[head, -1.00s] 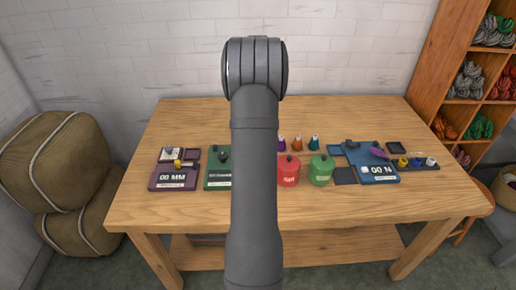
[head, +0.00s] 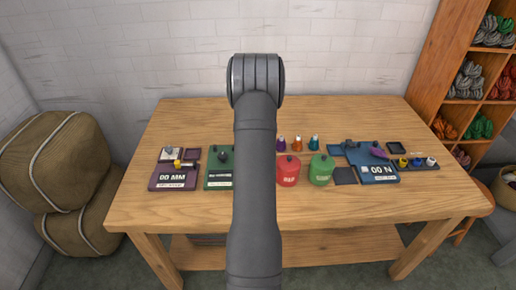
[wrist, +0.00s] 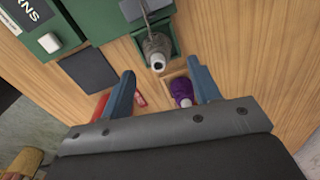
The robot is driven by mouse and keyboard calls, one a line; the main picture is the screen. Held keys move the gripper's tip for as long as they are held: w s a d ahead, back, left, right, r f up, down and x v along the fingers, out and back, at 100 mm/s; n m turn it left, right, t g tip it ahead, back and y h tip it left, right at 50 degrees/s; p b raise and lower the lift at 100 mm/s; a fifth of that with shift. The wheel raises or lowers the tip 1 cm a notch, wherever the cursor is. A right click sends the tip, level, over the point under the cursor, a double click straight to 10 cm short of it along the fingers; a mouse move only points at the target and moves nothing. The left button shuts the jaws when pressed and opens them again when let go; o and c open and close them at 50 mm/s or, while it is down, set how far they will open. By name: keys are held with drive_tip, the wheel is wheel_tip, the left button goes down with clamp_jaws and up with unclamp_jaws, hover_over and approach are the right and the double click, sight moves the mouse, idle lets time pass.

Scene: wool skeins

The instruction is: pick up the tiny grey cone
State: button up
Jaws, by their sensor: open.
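In the wrist view, a small grey cone (wrist: 155,44) with a pale round tip stands in a square green tray beside a green device (wrist: 62,42). My gripper (wrist: 160,68) is open, its two blue fingers apart and empty. The cone is just beyond the fingertips, roughly centred between them in the picture. I cannot tell the height gap. In the head view my own arm hides the cone and the gripper; part of the green device (head: 217,180) shows left of the arm.
A purple cone (wrist: 182,91) stands close to the right finger. A red canister (head: 288,172) and a green canister (head: 321,171) stand right of my arm. A purple device (head: 172,182) and a blue device (head: 378,172) flank them. The table's front strip (head: 350,210) is clear.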

wheel_tip(320, 180, down, 4)
drive_tip(key=shift+c, duration=0.5)
drive_tip(key=c, duration=1)
